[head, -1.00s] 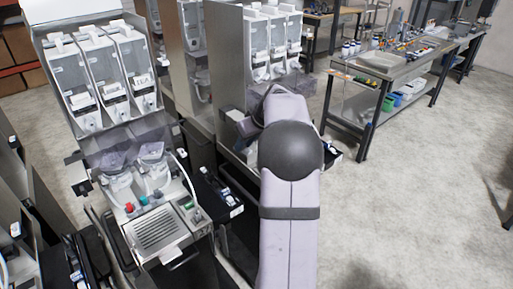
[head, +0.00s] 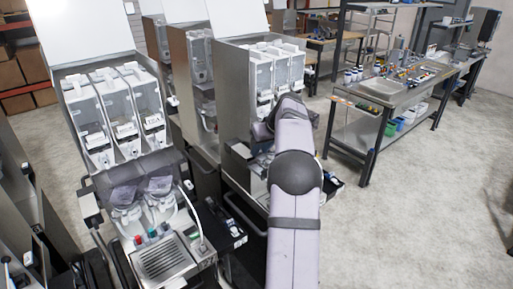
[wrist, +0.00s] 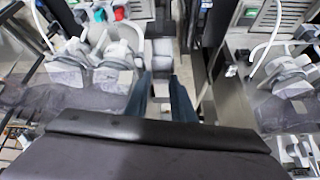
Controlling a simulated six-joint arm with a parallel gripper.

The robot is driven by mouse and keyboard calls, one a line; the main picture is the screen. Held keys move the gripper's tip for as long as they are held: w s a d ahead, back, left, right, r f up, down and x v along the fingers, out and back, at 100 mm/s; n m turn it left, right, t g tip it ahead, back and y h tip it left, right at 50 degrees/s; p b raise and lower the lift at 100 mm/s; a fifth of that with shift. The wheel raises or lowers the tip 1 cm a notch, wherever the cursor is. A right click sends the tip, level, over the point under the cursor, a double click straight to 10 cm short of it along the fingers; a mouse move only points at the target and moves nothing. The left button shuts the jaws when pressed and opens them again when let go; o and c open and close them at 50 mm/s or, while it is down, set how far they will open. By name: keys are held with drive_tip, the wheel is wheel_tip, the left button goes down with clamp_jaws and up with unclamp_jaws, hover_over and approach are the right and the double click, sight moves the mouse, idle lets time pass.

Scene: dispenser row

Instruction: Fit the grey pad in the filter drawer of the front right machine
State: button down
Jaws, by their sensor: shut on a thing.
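My gripper (wrist: 162,100) shows in the wrist view with two dark fingers close together around a small grey piece (wrist: 160,78), which looks like the grey pad; its outline is partly hidden by the fingers. In the head view my arm reaches to the right-hand machine (head: 232,90) and hides the gripper. That machine has a tall grey cabinet and clear canisters in its upper part. Its lower front is largely covered by my arm. I cannot make out the filter drawer in either view.
Another machine (head: 112,120) stands at the left, with clear canisters, a drip grille and coloured knobs. A dark side tray (head: 226,232) stands between the machines. A workbench (head: 385,92) is at the back right. The floor at the right is clear.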

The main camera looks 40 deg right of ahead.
drive_tip(key=shift+f, duration=0.2)
drive_tip(key=b, duration=0.4)
hover_over(259, 172)
drive_tip(key=shift+d+f, duration=0.2)
drive_tip(key=shift+f, duration=0.85)
drive_tip(key=shift+d+f, duration=0.15)
drive_tip(key=shift+f, duration=0.9)
drive_tip(key=shift+f, duration=0.3)
drive_tip(key=shift+s+a+f+b, duration=0.15)
drive_tip(key=shift+s+f+b, duration=0.2)
drive_tip(key=shift+f+b, duration=0.25)
drive_tip(key=shift+s+a+f+b, duration=0.1)
drive_tip(key=shift+s+f+b, duration=0.05)
drive_tip(key=shift+f+b, duration=0.7)
idle(0.3)
drive_tip(key=c, duration=1.8)
unclamp_jaws()
drive_tip(key=shift+f, duration=0.15)
drive_tip(key=shift+c, duration=0.2)
drive_tip(key=shift+s+r, duration=0.3)
drive_tip(key=shift+r, duration=0.3)
drive_tip(key=shift+p+v, duration=0.35)
drive_tip(key=shift+v, duration=0.45)
